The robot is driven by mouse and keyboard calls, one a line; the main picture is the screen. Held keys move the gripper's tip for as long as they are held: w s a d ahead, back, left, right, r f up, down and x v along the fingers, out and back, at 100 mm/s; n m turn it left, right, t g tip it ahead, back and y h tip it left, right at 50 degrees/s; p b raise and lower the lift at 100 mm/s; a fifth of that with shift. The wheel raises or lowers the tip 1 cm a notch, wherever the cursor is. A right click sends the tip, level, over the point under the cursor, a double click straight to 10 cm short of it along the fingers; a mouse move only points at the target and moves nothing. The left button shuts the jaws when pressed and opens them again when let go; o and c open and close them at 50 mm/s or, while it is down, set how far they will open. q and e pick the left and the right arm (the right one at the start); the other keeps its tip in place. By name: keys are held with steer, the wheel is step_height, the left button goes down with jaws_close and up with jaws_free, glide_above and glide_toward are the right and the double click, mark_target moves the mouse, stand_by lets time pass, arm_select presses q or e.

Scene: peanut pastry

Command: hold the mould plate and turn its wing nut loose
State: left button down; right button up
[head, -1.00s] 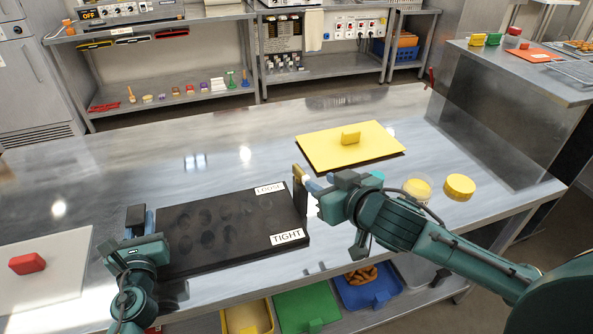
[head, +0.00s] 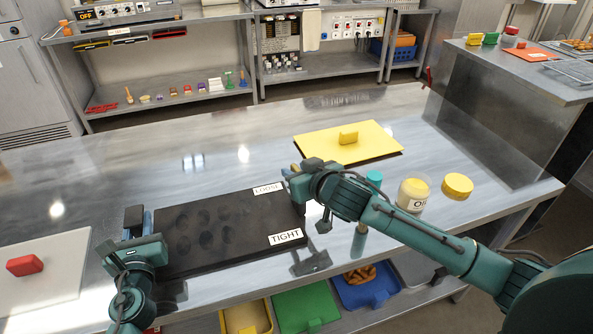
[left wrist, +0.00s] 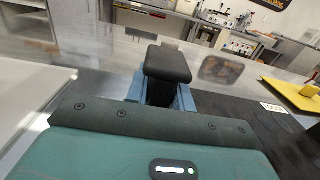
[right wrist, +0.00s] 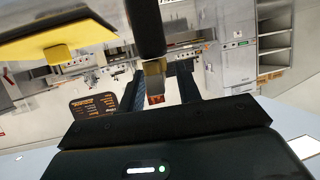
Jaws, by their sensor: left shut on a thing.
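The black mould plate (head: 185,250) lies on the steel table, with round hollows and the labels LOOSE (head: 268,188) and TIGHT (head: 285,237) at its right end. My left gripper (head: 135,218) is shut on a black block (left wrist: 168,65) at the plate's left end. My right gripper (head: 293,175) is at the plate's right end, pointing left. In the right wrist view, a brass-coloured piece, seemingly the wing nut (right wrist: 154,78), sits between its fingers (right wrist: 158,88) at the end of a black post (right wrist: 146,28). I cannot tell whether the fingers press on it.
A yellow board with a handle (head: 365,150) lies behind my right gripper. A pale board with a red block (head: 40,285) lies at left. The table's back left is clear.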

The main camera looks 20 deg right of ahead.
jaws_close()
steer(key=shift+f, duration=0.1)
stand_by(0.3)
steer(key=shift+s+a+n+g+y, duration=0.1)
steer(key=shift+n+g+y, duration=0.7)
steer(key=shift+n+y, duration=1.1)
steer(key=n+y, duration=0.1)
steer(key=a+n+g+y, duration=0.1)
steer(key=shift+s+g+y, duration=0.1)
steer(key=shift+g+y, duration=0.2)
steer(key=shift+d, duration=0.35)
steer(key=shift+c, duration=0.5)
jaws_free()
steer(key=shift+d, duration=0.1)
steer(key=shift+o, duration=0.8)
steer(key=shift+d, duration=0.1)
